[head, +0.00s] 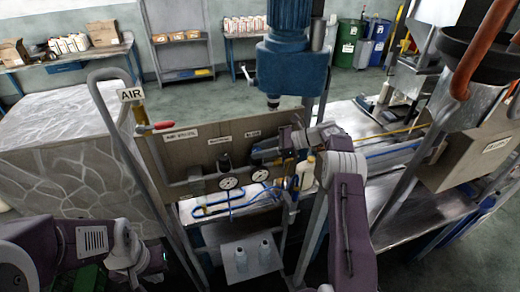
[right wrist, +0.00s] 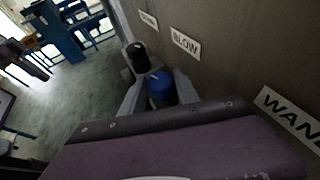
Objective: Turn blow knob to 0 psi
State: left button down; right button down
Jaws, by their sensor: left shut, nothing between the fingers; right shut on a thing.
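The upright control panel (head: 165,160) stands at the middle of the head view with small white labels. In the right wrist view a BLOW label (right wrist: 185,43) sits beside a blue knob (right wrist: 160,88), the blow knob. A black knob (right wrist: 138,57) is just beyond it. My right gripper (right wrist: 158,97) is shut on the blue knob, with one grey finger on each side. In the head view my right gripper (head: 265,153) reaches the panel from the right and covers the knob. My left gripper (head: 150,262) is low at the left, away from the panel, shut and empty; its fingertips are hard to make out.
Two round gauges (head: 228,182) are on the panel below the knobs. An AIR sign (head: 131,94) and a red-handled valve (head: 155,127) are at its left. A blue machine head (head: 292,65) hangs above. A WAND label (right wrist: 290,118) is near my right wrist.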

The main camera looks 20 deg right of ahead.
jog(key=shift+w+r, duration=0.1)
jog(key=shift+r, duration=0.1)
dwell(0.4)
jog(key=c, duration=0.9)
grip_release()
jog(key=shift+s+d+b, duration=0.25)
jog(key=shift+d+b, duration=0.2)
jog(key=shift+d, duration=0.1)
jog(key=v, duration=0.7)
jog(key=shift+d+r, duration=0.2)
jog(key=shift+r, duration=0.25)
jog(key=shift+s+d+p, duration=0.15)
jog(key=shift+d+p, duration=0.15)
jog(key=shift+p, duration=0.15)
jog(key=shift+f, duration=0.1)
jog(key=shift+a, duration=0.1)
